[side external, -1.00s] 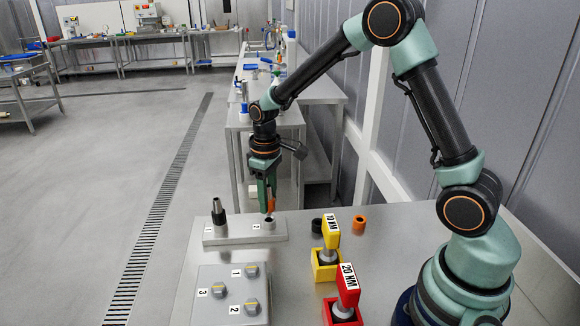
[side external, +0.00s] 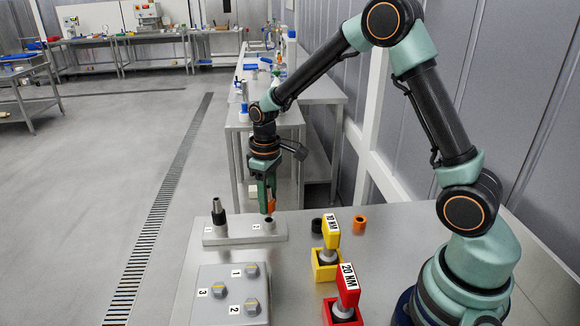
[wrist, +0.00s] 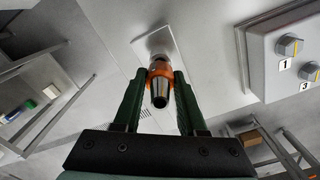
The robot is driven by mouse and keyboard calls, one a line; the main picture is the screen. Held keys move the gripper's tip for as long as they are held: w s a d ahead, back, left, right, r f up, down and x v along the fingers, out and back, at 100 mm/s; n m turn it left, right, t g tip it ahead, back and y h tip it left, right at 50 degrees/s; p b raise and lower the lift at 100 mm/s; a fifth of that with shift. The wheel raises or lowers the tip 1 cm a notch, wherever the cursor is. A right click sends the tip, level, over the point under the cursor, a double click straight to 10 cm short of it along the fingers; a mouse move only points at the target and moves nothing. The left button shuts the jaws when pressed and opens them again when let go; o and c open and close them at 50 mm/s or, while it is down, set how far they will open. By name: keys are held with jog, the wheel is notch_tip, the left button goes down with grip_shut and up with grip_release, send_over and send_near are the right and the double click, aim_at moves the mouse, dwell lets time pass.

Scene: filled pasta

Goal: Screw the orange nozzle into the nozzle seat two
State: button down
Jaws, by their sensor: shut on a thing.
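My gripper (side external: 267,205) is shut on the orange nozzle (side external: 271,205), pointing down over the right end of the grey seat block (side external: 238,236). In the wrist view the orange collar (wrist: 158,70) sits between both fingers, with a dark and metal tapered end toward the camera. Nozzle seat two (side external: 268,224), a short dark-topped socket, is directly below the nozzle. Whether the nozzle's lower end touches the seat cannot be told. A black-collared metal nozzle (side external: 218,211) stands upright in the left seat.
A grey box with several numbered knobs (side external: 230,312) stands in front of the block. To the right are a yellow 10 NM tool (side external: 331,234), a red 20 NM tool (side external: 348,286), a black ring (side external: 316,225) and an orange ring (side external: 360,222).

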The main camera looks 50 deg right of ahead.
jog(key=shift+f, duration=1.15)
dwell(0.7)
jog(key=shift+c, duration=0.7)
grip_release()
jog(key=shift+r, duration=0.15)
dwell(0.3)
jog(key=shift+r, duration=3.4)
